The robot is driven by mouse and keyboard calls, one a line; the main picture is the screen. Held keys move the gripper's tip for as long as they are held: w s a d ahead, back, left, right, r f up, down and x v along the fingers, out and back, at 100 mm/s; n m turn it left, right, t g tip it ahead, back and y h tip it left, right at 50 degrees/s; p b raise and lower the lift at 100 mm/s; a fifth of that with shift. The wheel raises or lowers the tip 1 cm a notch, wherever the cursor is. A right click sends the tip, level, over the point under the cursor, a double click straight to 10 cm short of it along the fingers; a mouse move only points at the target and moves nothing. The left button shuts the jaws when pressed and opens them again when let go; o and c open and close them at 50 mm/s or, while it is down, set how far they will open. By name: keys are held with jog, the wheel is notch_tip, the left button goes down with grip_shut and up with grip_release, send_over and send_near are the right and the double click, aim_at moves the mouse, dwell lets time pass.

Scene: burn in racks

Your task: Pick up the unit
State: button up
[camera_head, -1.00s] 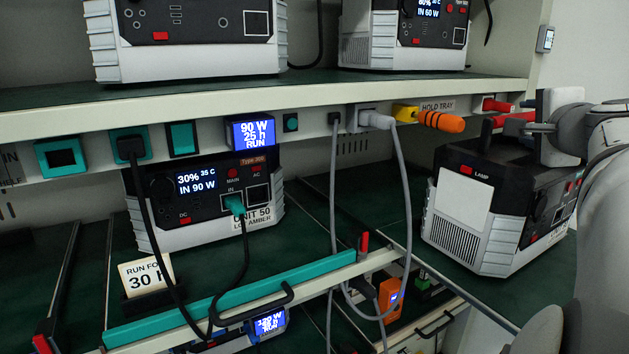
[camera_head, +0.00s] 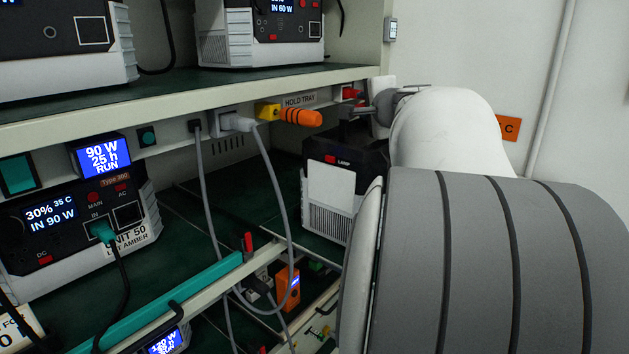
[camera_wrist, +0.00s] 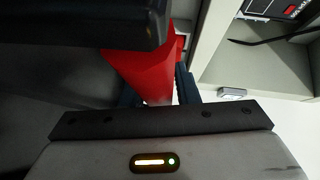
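The unit near my gripper is a black-topped power box (camera_head: 345,150) with a pale front panel and a red LAMP switch, at the right end of the lower shelf. My arm hides its right side. My gripper (camera_head: 368,112) is at its top, and its fingertips are small and partly hidden in the head view. Whether the unit's base touches the shelf is hard to tell.
Another unit (camera_head: 70,225), labelled UNIT 50, stands at left with a teal plug. Grey cables (camera_head: 207,200) hang between the units. An orange-handled plug (camera_head: 300,117) and the HOLD TRAY label (camera_head: 299,100) are on the rail. The upper shelf (camera_head: 200,90) overhangs.

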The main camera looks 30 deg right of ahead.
grip_shut()
dwell(0.9)
jog(key=shift+r, duration=0.4)
